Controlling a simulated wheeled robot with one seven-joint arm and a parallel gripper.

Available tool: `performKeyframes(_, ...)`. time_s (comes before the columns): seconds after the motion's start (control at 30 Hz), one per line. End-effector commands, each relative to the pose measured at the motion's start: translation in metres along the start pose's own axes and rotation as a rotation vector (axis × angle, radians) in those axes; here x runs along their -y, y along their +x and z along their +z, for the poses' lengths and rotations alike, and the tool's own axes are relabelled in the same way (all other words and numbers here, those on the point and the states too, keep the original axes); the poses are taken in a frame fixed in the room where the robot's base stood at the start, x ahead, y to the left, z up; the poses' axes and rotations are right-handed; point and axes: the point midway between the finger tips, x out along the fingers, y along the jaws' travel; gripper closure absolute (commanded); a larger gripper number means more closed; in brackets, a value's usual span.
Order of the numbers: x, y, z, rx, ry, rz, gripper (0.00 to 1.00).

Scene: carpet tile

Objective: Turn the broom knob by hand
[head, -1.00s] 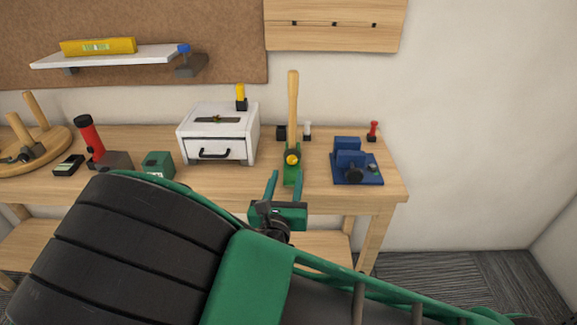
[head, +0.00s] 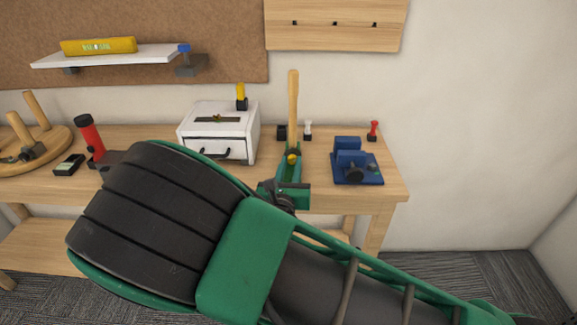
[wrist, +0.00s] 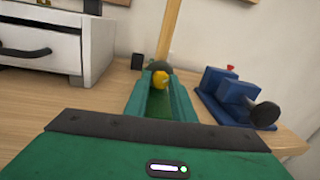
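The broom has an upright wooden handle (head: 293,100) on a green base at the workbench's front, with a round yellow knob (head: 291,159) low on its front. The knob also shows in the wrist view (wrist: 161,79), near the tips of my green fingers. My gripper (head: 289,176) is in front of the broom, its fingers pointing at the knob. In the wrist view my gripper (wrist: 161,90) has its fingers apart, with a gap between them. I cannot tell whether either finger touches the knob. My gripper hides much of the broom's base.
A white drawer box (head: 222,122) stands left of the broom and a blue vise-like device (head: 357,165) right of it. A red flashlight-like object (head: 88,132) is farther left. Bare bench top (head: 320,185) shows between the broom and the blue device.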

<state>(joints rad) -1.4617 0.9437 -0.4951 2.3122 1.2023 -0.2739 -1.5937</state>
Motion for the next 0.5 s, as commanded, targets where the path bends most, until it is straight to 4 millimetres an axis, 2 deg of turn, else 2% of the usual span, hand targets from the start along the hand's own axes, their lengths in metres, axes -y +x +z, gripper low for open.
performKeyframes(0.03,-0.0086,-0.0022,0.0008,0.000,0.003,0.005,0.99)
performKeyframes(0.27,-0.0034,-0.0013,0.0005,-0.003,0.028,0.006,0.99)
performKeyframes(0.5,-0.0026,-0.0011,0.0012,-0.019,0.151,0.007,0.99)
